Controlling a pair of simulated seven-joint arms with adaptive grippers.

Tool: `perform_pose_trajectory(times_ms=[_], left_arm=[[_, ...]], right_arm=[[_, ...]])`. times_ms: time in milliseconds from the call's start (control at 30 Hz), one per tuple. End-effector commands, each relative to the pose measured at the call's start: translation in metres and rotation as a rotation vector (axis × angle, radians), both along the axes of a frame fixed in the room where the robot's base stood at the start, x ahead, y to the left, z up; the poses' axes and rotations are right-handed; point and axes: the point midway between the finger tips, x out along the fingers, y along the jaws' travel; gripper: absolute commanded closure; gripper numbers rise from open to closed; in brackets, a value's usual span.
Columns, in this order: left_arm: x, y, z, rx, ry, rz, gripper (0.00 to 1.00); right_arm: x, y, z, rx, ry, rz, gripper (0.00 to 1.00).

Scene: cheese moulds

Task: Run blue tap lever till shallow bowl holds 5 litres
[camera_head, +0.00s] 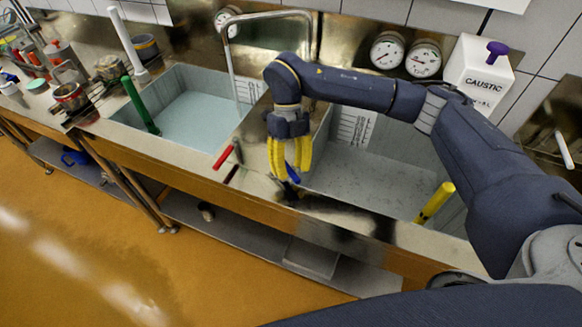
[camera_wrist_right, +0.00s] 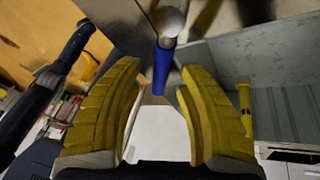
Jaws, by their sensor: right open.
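The blue tap lever (camera_head: 293,173) sits on the front ledge between the two sink bowls. My right gripper (camera_head: 290,168) reaches down over it, fingers pointing down. In the right wrist view the blue lever (camera_wrist_right: 163,70) lies between the open yellow fingers of this gripper (camera_wrist_right: 160,92), with no clear contact on either side. A red lever (camera_head: 223,157) is just left of it. The left bowl (camera_head: 123,131) holds pale blue water. The right bowl (camera_head: 333,195) has a grey floor; its water level is unclear. I cannot tell which bowl is the shallow one. My left gripper is out of view.
A bent metal spout (camera_head: 229,52) rises behind the bowls. A green stick (camera_head: 139,105) stands in the left bowl and a yellow one (camera_head: 435,202) in the right. Gauges (camera_head: 422,58) and a caustic dispenser (camera_head: 478,72) are on the wall. Jars crowd the left counter.

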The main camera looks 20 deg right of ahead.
Motion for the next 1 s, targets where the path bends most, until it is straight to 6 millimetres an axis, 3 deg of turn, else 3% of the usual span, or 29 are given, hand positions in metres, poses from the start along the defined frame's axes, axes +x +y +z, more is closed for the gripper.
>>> perform_pose_trajectory(times_ms=[300,633,1000], left_arm=[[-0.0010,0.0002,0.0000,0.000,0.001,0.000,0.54],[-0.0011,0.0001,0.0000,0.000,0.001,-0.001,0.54],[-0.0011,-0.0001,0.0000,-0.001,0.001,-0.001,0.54]], right_arm=[[-0.0002,0.0002,-0.0007,0.000,-0.001,0.000,0.61],[-0.0001,0.0001,-0.0006,0.000,0.000,0.000,0.99],[-0.0003,0.0000,-0.0011,0.000,0.000,-0.001,1.00]])
